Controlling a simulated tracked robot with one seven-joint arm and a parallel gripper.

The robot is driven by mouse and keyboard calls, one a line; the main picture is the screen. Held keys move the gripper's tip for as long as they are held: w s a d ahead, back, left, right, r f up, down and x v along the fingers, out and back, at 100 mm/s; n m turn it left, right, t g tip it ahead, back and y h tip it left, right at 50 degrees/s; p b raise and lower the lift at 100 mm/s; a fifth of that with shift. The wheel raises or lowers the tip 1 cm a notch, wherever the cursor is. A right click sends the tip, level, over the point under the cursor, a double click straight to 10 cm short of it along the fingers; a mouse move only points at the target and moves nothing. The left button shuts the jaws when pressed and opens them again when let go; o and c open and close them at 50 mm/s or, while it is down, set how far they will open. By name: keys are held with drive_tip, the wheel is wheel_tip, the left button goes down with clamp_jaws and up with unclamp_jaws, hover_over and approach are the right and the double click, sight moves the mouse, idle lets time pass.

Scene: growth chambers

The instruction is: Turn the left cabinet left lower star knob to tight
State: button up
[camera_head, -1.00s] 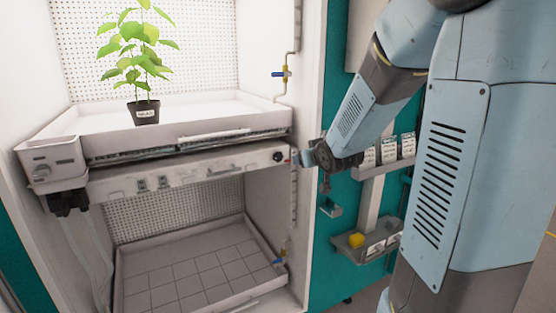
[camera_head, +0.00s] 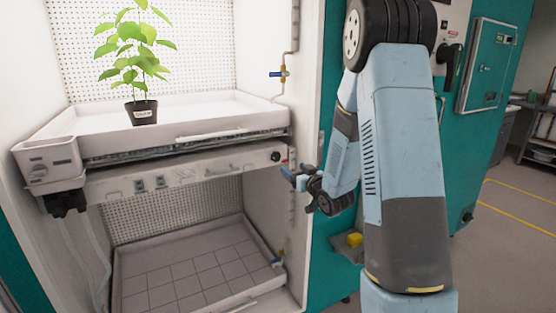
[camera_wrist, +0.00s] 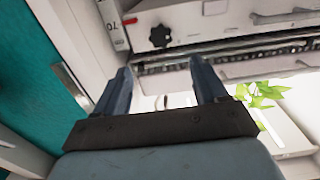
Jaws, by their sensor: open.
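A black star knob (camera_head: 276,156) sits at the right end of the white panel (camera_head: 200,170) under the plant tray. It also shows in the wrist view (camera_wrist: 160,36), where the picture is turned over. I cannot tell its tightness. My gripper (camera_head: 289,172) is open and empty, just right of and below the knob in the head view. In the wrist view my two fingers (camera_wrist: 162,68) are spread, and the knob lies beyond their tips, apart from them.
A potted plant (camera_head: 142,112) stands on the white upper tray (camera_head: 85,122). A pipe with a blue-handled valve (camera_head: 279,74) runs up the right wall. The lower bay with its tiled tray (camera_head: 180,277) is clear.

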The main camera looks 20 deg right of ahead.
sight(277, 157)
drive_tip(key=x, duration=1.2)
drive_tip(key=shift+w+a, duration=0.15)
drive_tip(key=shift+w, duration=0.2)
drive_tip(key=shift+c, duration=0.5)
drive_tip(key=c, duration=1)
drive_tip(key=shift+o, duration=0.2)
